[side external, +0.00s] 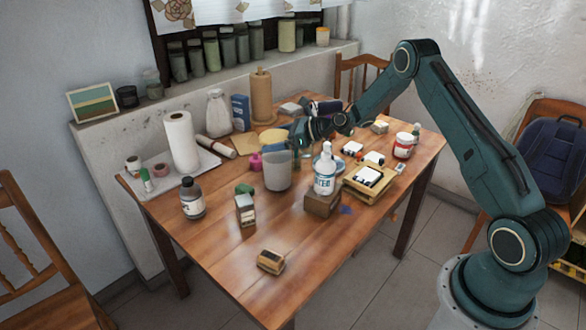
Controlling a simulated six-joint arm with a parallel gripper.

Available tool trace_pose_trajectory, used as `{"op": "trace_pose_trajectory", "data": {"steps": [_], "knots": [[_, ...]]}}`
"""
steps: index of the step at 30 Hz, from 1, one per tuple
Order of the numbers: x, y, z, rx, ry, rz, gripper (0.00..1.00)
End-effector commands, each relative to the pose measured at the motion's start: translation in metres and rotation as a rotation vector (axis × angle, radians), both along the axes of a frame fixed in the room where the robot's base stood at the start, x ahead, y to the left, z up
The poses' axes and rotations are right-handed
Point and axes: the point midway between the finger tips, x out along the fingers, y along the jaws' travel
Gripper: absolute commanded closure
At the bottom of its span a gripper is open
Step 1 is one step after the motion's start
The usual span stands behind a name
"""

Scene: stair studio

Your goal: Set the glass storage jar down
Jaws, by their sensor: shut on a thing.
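The glass storage jar (278,172) is a translucent grey, upright cylinder near the middle of the wooden table. My gripper (296,138) is at the jar's upper right, shut on it, with the wrist reaching in from the right. The fingertips are small and partly hidden, so the exact contact at the rim is hard to see. I cannot tell whether the jar's base touches the table (215,262).
A dark bottle (192,198) stands further left. The front table is mostly clear.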

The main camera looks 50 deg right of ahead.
Motion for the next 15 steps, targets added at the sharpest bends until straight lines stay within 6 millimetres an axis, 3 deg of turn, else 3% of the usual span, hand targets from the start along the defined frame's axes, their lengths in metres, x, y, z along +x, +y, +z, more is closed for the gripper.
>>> {"op": "trace_pose_trajectory", "data": {"steps": [5, 6, 15], "knots": [[0.0012, -0.0001, 0.0008, 0.001, -0.008, 0.0, 0.8], [0.0, 0.0, -0.0028, 0.001, 0.0, 0.0, 0.02], [0.0, 0.0, -0.0013, 0.0, 0.0, 0.0, 0.0]]}}
